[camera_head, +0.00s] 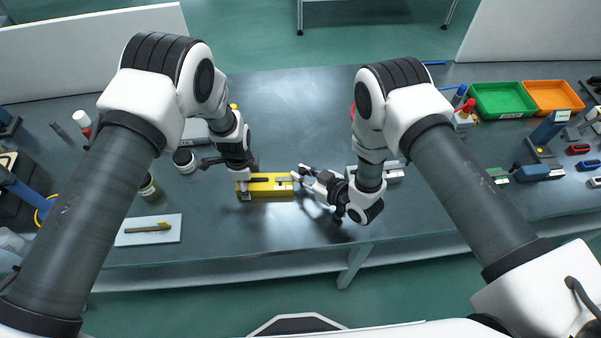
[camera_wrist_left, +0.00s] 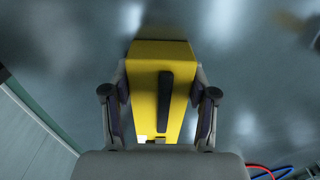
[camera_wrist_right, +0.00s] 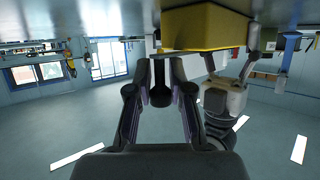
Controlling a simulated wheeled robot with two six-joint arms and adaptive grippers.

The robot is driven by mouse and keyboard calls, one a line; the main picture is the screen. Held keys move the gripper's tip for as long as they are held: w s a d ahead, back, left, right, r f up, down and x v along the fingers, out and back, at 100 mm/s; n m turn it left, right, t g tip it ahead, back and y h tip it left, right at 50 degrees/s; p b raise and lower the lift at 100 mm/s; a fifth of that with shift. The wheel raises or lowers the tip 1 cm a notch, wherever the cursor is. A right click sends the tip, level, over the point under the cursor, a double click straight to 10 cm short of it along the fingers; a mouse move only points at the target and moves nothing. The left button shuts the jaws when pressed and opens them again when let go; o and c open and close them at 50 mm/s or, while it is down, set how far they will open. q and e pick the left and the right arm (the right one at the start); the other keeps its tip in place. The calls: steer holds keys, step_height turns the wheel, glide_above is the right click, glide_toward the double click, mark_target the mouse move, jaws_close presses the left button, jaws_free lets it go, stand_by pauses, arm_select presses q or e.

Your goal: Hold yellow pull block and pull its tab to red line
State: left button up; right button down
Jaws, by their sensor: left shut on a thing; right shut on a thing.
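The yellow pull block (camera_head: 267,190) lies on the dark bench at the middle, with a dark slot (camera_wrist_left: 165,100) along its top. My left gripper (camera_head: 244,188) is shut on the block near its left end, one finger on each side, as the left wrist view shows. My right gripper (camera_head: 297,178) is at the block's right end, shut on the tab (camera_wrist_right: 160,82), a small dark piece between its fingers. The block (camera_wrist_right: 205,28) shows beside these fingers in the right wrist view. The tab is mostly hidden by the fingers. I cannot make out the red line.
A white plate (camera_head: 130,236) with a thin olive bar lies left of the block. Dark-lidded jars (camera_head: 184,160) stand behind it on the left. A grey block (camera_head: 393,174) is by my right forearm. Green (camera_head: 503,99) and orange (camera_head: 553,96) bins stand at the back right. The bench front edge is close.

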steer(key=shift+d, duration=0.7)
steer(key=shift+a, duration=1.25)
steer(key=c, duration=1)
jaws_free()
arm_select(q)
steer(key=o, duration=1.5)
arm_select(e)
steer(key=v, duration=1.2)
